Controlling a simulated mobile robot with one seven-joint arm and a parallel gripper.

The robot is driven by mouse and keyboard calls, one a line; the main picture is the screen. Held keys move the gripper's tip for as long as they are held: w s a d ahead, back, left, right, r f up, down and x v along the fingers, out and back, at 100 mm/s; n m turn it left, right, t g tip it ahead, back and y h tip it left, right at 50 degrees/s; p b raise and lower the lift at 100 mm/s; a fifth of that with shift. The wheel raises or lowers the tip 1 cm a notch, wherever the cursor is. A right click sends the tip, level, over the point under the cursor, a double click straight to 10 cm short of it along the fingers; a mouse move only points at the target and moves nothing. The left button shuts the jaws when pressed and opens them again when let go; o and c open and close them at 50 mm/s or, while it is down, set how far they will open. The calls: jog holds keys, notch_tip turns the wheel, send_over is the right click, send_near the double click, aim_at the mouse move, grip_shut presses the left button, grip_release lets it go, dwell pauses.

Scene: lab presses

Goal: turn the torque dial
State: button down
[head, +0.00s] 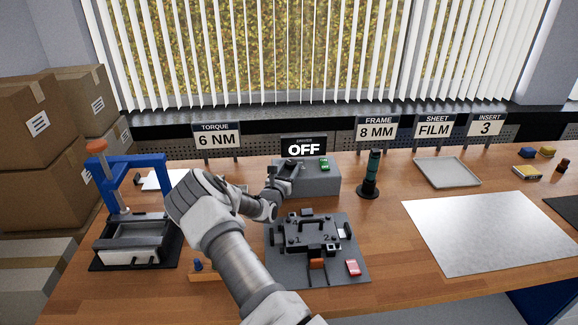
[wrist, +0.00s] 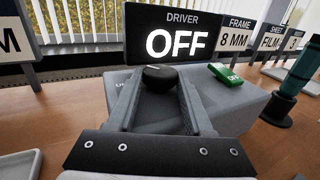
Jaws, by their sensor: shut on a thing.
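The torque dial (wrist: 160,77) is a dark round knob on the front of the grey driver box (wrist: 240,105). The box's display (wrist: 170,38) reads "DRIVER OFF". My gripper (wrist: 161,84) reaches the dial with a finger on each side and is shut on it. In the head view my gripper (head: 287,168) is at the left part of the driver box (head: 318,184), and the dial is hidden there. A green switch (wrist: 225,74) sits on the box to the right of the dial. The torque sign (head: 217,135) reads "6 NM".
A black fixture (head: 310,232) on a grey plate stands in front of the box. A dark green driver tool (head: 371,172) stands upright to its right. A blue-framed press (head: 135,163) is at the left. A silver sheet (head: 480,235) lies on the right of the wooden bench.

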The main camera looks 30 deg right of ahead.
jog(key=shift+s+d+r+n+t+y+p, duration=0.1)
jog(key=shift+d+r+n+t+y+p, duration=0.05)
jog(key=shift+n+t+y+p, duration=0.4)
jog(key=shift+s+d+r+n+t+y+p, duration=0.1)
jog(key=shift+r+n+t+y+p, duration=0.05)
jog(key=shift+n+t+y+p, duration=0.4)
jog(key=shift+f+t+y+p, duration=0.15)
jog(key=shift+t+y+p, duration=0.15)
jog(key=shift+y, duration=0.1)
jog(key=shift+w, duration=0.1)
jog(key=shift+c, duration=1.5)
grip_release()
jog(key=shift+a+f, duration=0.1)
jog(key=v, duration=1.7)
jog(key=shift+s+a, duration=0.1)
jog(key=shift+s, duration=0.1)
